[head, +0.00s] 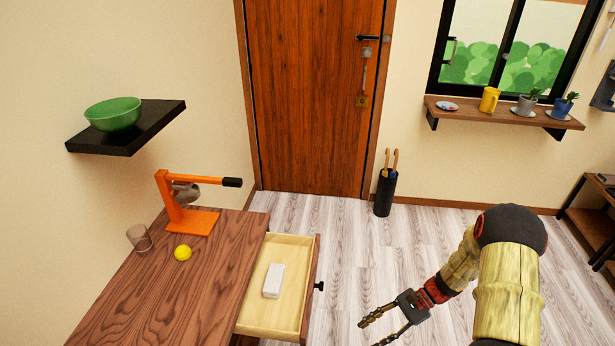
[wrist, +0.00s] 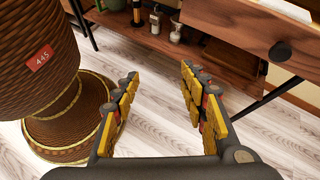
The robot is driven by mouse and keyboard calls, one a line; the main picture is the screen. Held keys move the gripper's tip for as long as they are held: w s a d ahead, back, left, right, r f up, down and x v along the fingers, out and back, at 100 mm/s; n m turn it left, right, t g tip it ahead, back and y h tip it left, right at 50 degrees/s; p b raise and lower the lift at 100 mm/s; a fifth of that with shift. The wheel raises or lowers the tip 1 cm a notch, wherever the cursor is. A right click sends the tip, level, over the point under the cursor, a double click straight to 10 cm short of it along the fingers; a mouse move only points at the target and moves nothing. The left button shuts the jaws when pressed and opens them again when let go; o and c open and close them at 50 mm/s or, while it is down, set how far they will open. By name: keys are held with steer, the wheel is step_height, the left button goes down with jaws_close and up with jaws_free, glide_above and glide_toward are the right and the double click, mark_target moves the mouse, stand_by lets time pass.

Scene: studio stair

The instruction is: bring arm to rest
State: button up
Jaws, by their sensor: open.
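My gripper (head: 379,325) is open and empty in the head view, held in the air to the right of the open drawer (head: 312,262). Its two fingers point left toward the drawer side. In the wrist view my gripper (wrist: 160,95) shows both fingers spread apart, with nothing between them but floor. The drawer knob (wrist: 280,51) is at the upper right of the wrist view, apart from the fingers. My arm reaches in from the right of the head view with its elbow raised.
A wooden table (head: 160,290) holds an orange press (head: 190,218), a lemon (head: 183,253) and a glass (head: 139,238). A white box (head: 273,281) lies in the drawer. An umbrella stand (head: 384,193) is by the door (head: 315,90). Floor between is clear.

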steer(key=s+r+n+t+h, duration=0.3)
steer(key=s+r+n, duration=0.1)
steer(key=r, duration=0.9)
steer(key=s+r+n+t+h, duration=0.3)
steer(key=s+r, duration=0.4)
steer(key=r, duration=0.5)
steer(key=s+r+n+t+h, duration=0.3)
steer(key=s+r+n+h, duration=0.2)
steer(key=r, duration=0.8)
steer(key=shift+s+a+r+n, duration=0.3)
steer(key=shift+s+a+n, duration=0.1)
steer(key=shift+a, duration=0.05)
